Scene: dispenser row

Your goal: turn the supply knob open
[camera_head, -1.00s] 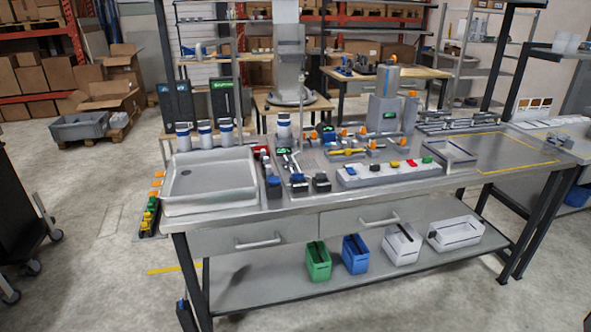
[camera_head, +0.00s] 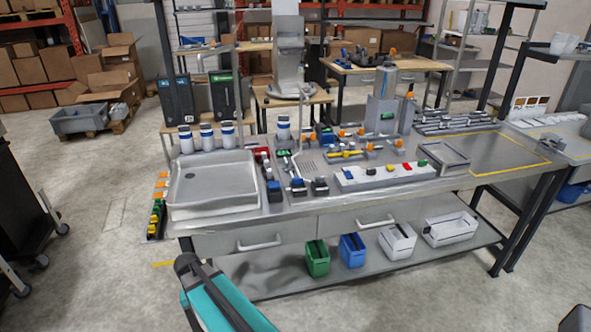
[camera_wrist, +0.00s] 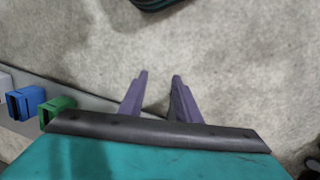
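Several small orange knobs sit on fittings toward the back of the steel workbench (camera_head: 285,208), one of them an orange knob (camera_head: 398,143) right of centre. I cannot tell which one is the supply knob or how it is turned; they are too small. In the head view my teal arm rises at the bottom, in front of the bench; the fingers are not visible there.
A white tray (camera_head: 212,208) stands at the bench's left. A grey block with coloured buttons (camera_head: 385,177) lies near the front edge. A green bin (camera_head: 316,260) and a blue bin (camera_head: 352,250) stand on the lower shelf. Floor in front is clear.

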